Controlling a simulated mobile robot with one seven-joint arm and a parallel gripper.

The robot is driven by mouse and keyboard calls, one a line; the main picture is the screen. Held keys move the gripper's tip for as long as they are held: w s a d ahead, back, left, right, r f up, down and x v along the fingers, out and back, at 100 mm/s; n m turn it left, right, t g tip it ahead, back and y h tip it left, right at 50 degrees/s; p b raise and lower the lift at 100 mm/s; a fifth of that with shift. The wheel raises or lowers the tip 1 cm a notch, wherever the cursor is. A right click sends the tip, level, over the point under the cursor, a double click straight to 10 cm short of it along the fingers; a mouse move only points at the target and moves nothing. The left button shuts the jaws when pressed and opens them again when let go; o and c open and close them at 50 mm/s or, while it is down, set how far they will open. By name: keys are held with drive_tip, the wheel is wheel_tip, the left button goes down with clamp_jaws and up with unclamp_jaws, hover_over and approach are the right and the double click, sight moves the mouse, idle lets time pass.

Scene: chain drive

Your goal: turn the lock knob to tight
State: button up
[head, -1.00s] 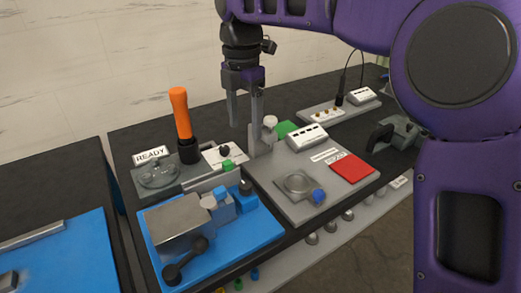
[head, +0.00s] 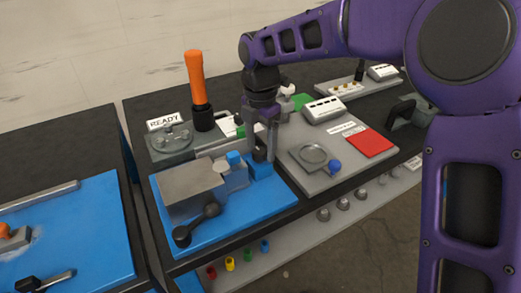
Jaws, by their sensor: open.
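My gripper (head: 261,148) points straight down over the right end of the blue fixture (head: 225,232). Its two fingers are apart, one on either side of a small black knob (head: 260,155), which looks like the lock knob. The knob sits on a blue block (head: 261,170) and is partly hidden by the fingers. I cannot tell whether the fingers touch it or how far it is turned. A grey block (head: 193,184) and a black crank handle (head: 197,224) are on the same fixture, to the left.
An orange-handled lever (head: 196,82) stands upright behind the fixture, near the READY sign (head: 164,121). A grey panel (head: 317,182) with a round dish (head: 313,156), blue knob (head: 334,167) and red pad (head: 370,143) lies to the right. Another blue board (head: 85,245) is at left.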

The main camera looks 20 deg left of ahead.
drive_tip(key=shift+f, duration=0.5)
clamp_jaws()
drive_tip(key=shift+r, duration=0.1)
